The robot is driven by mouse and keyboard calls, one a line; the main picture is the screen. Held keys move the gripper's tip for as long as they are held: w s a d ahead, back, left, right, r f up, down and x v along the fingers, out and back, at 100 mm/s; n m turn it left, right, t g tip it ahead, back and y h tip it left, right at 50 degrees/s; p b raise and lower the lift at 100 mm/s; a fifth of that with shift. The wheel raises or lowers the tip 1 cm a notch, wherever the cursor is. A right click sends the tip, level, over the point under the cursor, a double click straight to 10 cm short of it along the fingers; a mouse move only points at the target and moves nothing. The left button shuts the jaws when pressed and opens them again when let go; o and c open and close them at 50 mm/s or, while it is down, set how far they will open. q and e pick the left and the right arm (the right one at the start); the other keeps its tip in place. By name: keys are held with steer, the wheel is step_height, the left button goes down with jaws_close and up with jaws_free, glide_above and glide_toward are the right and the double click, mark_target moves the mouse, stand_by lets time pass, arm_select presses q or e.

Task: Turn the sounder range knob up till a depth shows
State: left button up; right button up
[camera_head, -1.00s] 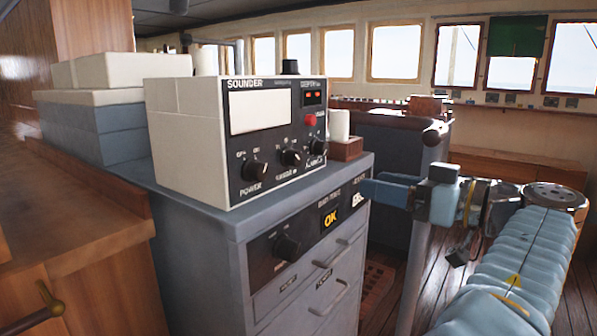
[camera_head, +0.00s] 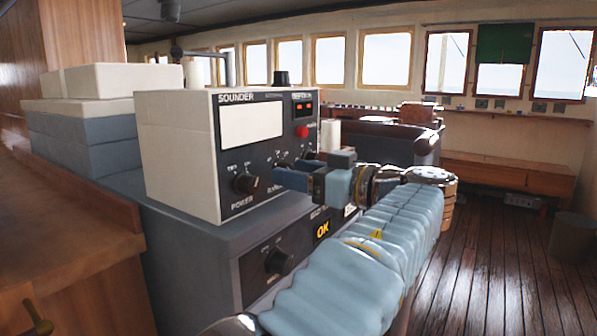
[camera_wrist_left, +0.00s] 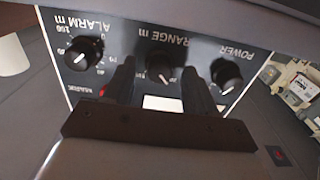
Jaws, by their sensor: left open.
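The sounder (camera_head: 180,150) is a cream box with a black front panel, standing on a grey cabinet. Its panel has a pale blank screen (camera_head: 251,120), a small depth window (camera_head: 302,109) with red marks too small to read, and a row of black knobs. My left gripper (camera_head: 283,180) is open in front of the panel and partly covers the lower knobs. In the left wrist view the panel is upside down. The range knob (camera_wrist_left: 160,67) shows between the two finger tips (camera_wrist_left: 163,72), with gaps on both sides. The power knob (camera_wrist_left: 226,72) and alarm knob (camera_wrist_left: 84,53) flank it.
A cabinet knob (camera_head: 278,261) and a lit OK sign (camera_head: 322,230) sit below the sounder. Stacked boxes (camera_head: 85,110) stand to its left, and a white cylinder (camera_head: 327,138) to its right. Open wooden floor (camera_head: 490,260) lies at right.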

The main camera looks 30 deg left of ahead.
arm_select(q)
steer(key=shift+c, duration=0.3)
jaws_close()
steer(key=shift+m, duration=0.3)
steer(key=m+b, duration=0.1)
steer(key=m, duration=0.7)
steer(key=shift+m, duration=0.3)
stand_by(0.4)
steer(key=shift+o, duration=0.3)
jaws_free()
